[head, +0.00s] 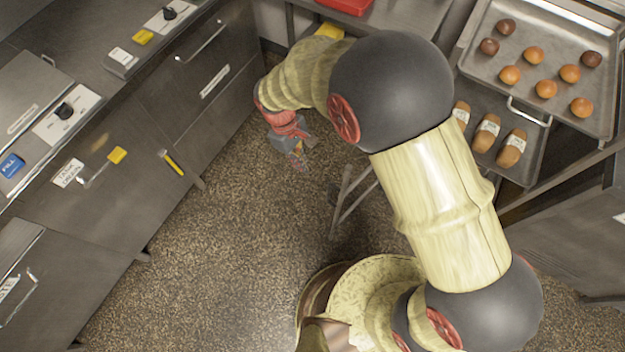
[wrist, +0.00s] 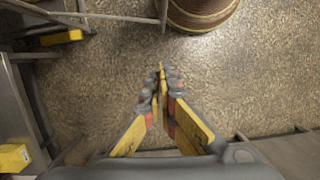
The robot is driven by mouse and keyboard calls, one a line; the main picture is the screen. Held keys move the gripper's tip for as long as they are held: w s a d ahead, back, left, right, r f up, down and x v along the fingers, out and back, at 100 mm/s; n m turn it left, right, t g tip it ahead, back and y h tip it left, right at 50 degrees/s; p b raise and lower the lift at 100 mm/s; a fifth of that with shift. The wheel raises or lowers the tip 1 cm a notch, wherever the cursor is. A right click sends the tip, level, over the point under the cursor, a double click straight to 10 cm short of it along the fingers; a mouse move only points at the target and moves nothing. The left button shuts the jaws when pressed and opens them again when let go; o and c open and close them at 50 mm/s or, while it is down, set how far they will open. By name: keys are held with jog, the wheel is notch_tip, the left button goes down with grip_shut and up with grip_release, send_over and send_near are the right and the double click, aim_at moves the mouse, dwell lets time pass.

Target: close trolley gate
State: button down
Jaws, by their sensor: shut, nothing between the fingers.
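The trolley (head: 585,160) stands at the right in the head view, holding trays. A thin grey metal frame of bars, which looks like its gate (head: 345,205), stands out over the floor left of the trolley, partly hidden behind my arm. In the wrist view the gate bars (wrist: 120,17) cross the top left. A yellow block (wrist: 62,37) is beside them. My gripper (head: 297,160) is low over the floor, left of the gate and apart from it. In the wrist view my gripper (wrist: 162,78) is shut and empty, pointing at bare floor.
Grey cabinets with handles (head: 200,42) line the left. A yellow-handled tool (head: 171,162) projects from the cabinet front. The upper tray (head: 515,80) holds several buns; the lower tray (head: 535,160) holds loaves. A red tray (head: 345,5) is at the back. Speckled floor (head: 230,250) is clear.

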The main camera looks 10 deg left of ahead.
jog(key=s+d+f+b, duration=0.3)
jog(key=d+f+b, duration=0.1)
jog(key=f, duration=0.5)
jog(key=shift+d+f+b, duration=0.35)
jog(key=shift+d, duration=0.45)
